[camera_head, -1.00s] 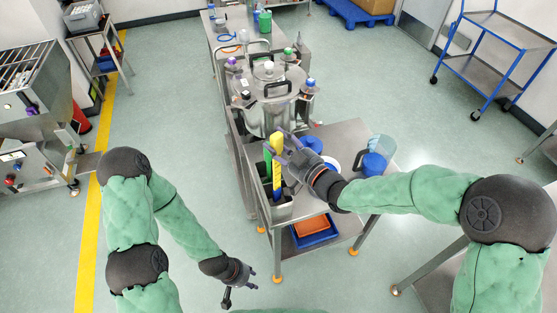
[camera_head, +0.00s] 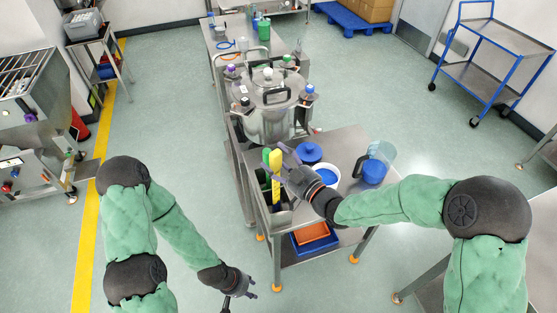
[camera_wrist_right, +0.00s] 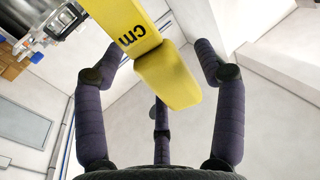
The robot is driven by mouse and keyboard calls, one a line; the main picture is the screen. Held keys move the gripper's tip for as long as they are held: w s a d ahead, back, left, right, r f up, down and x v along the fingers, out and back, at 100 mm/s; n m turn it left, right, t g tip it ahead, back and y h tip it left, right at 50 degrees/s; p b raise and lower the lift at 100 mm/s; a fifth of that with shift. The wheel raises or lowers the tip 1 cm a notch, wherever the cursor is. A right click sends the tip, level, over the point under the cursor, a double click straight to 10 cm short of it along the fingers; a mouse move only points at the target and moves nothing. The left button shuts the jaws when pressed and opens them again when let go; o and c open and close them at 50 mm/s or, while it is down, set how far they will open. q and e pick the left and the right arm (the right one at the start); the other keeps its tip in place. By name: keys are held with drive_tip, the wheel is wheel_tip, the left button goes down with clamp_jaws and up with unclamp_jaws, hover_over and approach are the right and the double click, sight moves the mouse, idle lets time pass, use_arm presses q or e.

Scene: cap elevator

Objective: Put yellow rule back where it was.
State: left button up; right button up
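The yellow rule (camera_head: 276,174) stands upright in a metal holder (camera_head: 281,222) at the left end of the steel cart, beside a green item (camera_head: 266,160). Its lower part is hidden inside the holder. My right gripper (camera_head: 284,162) is at the rule's upper part, coming from the right. In the right wrist view the rule (camera_wrist_right: 168,78), with black "cm" lettering, lies between the spread fingers, with visible gaps on both sides, so the gripper looks open. My left gripper (camera_head: 246,286) is empty and open, low in front of the cart.
A large steel vessel (camera_head: 268,113) with coloured knobs stands behind the holder. A blue lid (camera_head: 309,152), a white-rimmed container (camera_head: 327,176) and a blue jug (camera_head: 373,171) are on the cart top (camera_head: 345,143). An orange tray (camera_head: 311,233) is on the lower shelf.

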drive_tip(key=shift+r, duration=0.1)
drive_tip(key=shift+r+p, duration=0.15)
drive_tip(key=shift+p, duration=0.15)
drive_tip(key=v, duration=1.2)
wheel_tip(320, 180, down, 22)
drive_tip(key=d+m+g+h, duration=0.3)
drive_tip(key=m+g+h, duration=0.2)
drive_tip(key=m+h, duration=0.15)
drive_tip(key=s+a+f+m+g+h, duration=0.1)
drive_tip(key=s+f+m+g, duration=0.3)
drive_tip(key=s+f+g, duration=0.4)
drive_tip(key=s+f, duration=0.6)
drive_tip(key=s, duration=0.2)
drive_tip(key=shift+s+a+f, duration=0.15)
drive_tip(key=shift+a+f, duration=0.2)
drive_tip(key=shift+f, duration=0.05)
